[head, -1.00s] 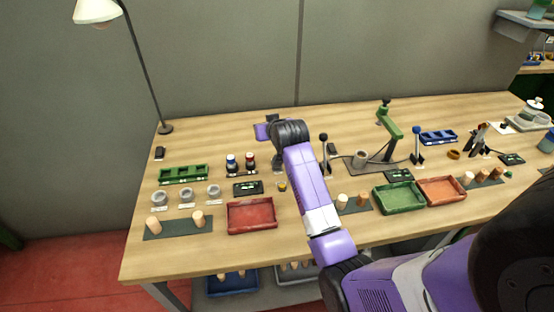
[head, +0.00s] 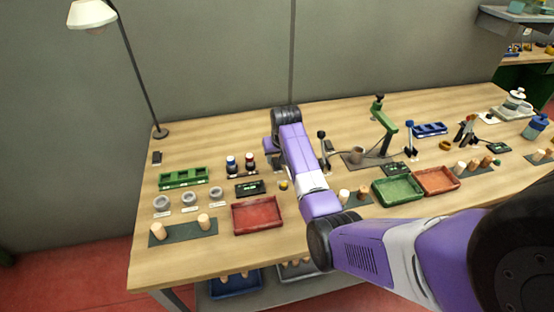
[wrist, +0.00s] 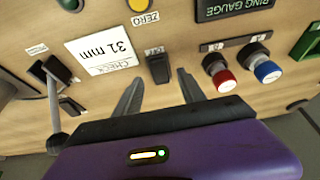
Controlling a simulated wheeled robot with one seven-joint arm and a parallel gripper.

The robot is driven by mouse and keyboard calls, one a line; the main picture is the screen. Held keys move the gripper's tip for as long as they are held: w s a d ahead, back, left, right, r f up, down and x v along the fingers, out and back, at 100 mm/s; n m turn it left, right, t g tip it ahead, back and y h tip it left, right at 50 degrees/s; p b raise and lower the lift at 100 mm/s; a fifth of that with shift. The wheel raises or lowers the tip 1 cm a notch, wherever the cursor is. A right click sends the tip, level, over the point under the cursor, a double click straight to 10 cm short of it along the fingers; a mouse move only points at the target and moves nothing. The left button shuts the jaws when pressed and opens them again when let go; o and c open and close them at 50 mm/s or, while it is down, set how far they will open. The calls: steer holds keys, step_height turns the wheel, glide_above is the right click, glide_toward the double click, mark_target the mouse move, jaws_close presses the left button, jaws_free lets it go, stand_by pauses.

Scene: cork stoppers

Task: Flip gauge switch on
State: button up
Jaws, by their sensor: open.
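The ring gauge display (wrist: 235,6) is at the top of the wrist view and also shows in the head view (head: 249,189). In the head view my arm hides the switch and the fingers.
A yellow zero button (wrist: 143,5) and a white card reading 31 mm (wrist: 103,53) lie close by. A ball-topped lever (wrist: 53,100) stands left of my fingers, and red (wrist: 224,81) and blue (wrist: 267,71) topped items stand right. A red tray (head: 258,215) sits nearer the bench front.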

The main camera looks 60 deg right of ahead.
steer(key=shift+x, duration=1.3)
jaws_close()
